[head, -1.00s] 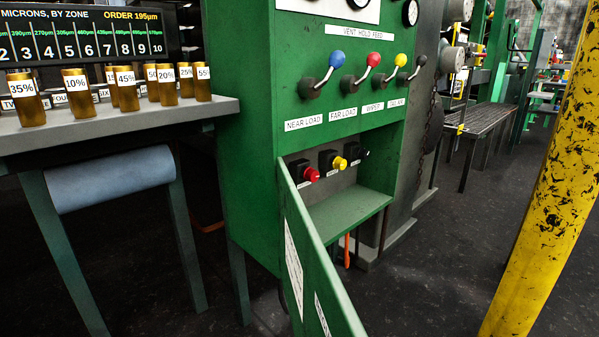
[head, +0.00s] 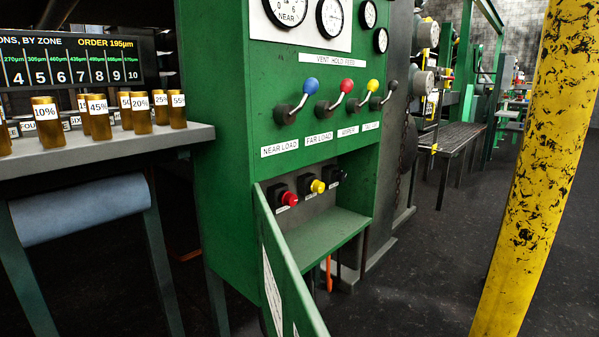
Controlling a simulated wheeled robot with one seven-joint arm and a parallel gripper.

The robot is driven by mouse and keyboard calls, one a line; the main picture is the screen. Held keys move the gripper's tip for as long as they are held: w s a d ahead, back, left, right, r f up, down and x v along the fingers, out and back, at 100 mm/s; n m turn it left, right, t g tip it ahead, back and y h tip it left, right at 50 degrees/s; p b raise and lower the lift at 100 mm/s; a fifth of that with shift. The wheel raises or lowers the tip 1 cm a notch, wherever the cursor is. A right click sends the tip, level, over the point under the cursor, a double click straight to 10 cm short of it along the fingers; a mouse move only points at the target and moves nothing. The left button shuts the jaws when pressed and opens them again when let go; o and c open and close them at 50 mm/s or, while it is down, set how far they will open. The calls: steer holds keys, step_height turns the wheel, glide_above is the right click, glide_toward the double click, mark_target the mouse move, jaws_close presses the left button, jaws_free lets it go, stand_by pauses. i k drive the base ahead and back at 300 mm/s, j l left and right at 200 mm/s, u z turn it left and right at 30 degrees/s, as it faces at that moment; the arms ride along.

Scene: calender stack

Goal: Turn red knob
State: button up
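The red knob (head: 289,199) sits on a dark square base inside the lower recess of the green cabinet (head: 225,150). It is the leftmost of a row, with a yellow knob (head: 318,186) and a black knob (head: 341,175) to its right. A small white label lies below it, too small to read. The cabinet's green door (head: 290,270) stands open toward me, below and left of the knobs, and does not cover the red knob. A red-balled lever (head: 346,87) labelled FAR LOAD is on the panel above. My gripper is not in view.
A table (head: 100,151) with several labelled bronze cylinders stands at left, with a blue-grey roll (head: 85,208) beneath. A yellow post (head: 535,170) rises at right. Open dark floor (head: 415,285) lies between post and cabinet. A green shelf (head: 325,235) is below the knobs.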

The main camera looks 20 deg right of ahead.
mark_target(290, 198)
steer(key=i+l+u, duration=0.2)
steer(key=i+l, duration=0.15)
steer(key=l, duration=0.3)
steer(key=i+l+u, duration=0.1)
steer(key=l, duration=0.25)
steer(key=i+l+u, duration=0.1)
steer(key=l, duration=0.3)
steer(key=i+j, duration=0.05)
steer(key=i, duration=0.05)
